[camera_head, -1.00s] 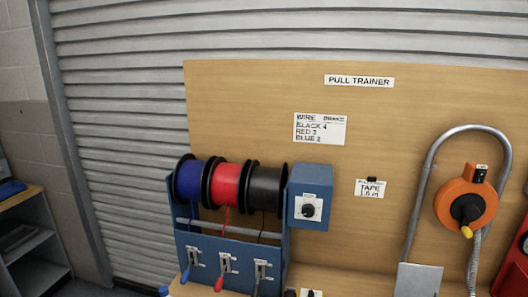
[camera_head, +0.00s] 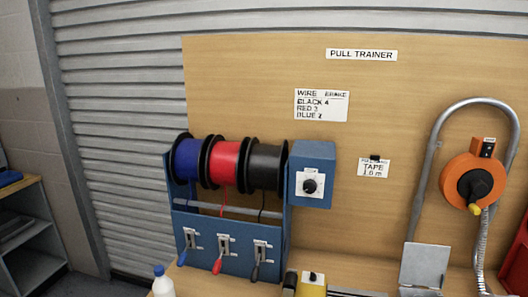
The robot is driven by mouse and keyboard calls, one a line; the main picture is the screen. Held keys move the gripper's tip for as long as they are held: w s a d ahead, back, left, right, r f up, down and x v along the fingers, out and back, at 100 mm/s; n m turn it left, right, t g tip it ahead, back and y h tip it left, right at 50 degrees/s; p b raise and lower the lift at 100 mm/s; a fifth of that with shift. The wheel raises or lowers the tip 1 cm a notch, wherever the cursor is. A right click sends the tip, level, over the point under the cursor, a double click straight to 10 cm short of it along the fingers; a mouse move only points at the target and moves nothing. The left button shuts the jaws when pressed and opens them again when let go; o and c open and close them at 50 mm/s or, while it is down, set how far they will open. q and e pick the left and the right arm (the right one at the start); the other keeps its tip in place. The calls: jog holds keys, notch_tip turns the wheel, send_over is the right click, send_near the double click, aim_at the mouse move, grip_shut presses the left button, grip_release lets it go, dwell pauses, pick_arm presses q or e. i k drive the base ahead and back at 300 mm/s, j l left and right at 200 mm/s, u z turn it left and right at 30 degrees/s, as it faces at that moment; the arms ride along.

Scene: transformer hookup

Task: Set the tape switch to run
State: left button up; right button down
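An orange round tape reel (camera_head: 472,184) with a black hub and a yellow-tipped handle is mounted at the right of the wooden board, beside a bent grey conduit. A small black switch (camera_head: 488,148) with a tiny label sits on top of the reel housing; the label and the switch position are too small to read. A card marked TAPE (camera_head: 373,169) hangs left of the conduit. Neither of my grippers shows in this view.
A blue rack (camera_head: 217,255) holds blue, red and black wire spools, with levers below. A blue box with a dial (camera_head: 311,184) stands beside it. A white bottle (camera_head: 162,283) and a yellow item (camera_head: 312,287) are at the front edge. A red object (camera_head: 516,262) is at far right.

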aim_at(487, 148)
jog(key=z, duration=1.2)
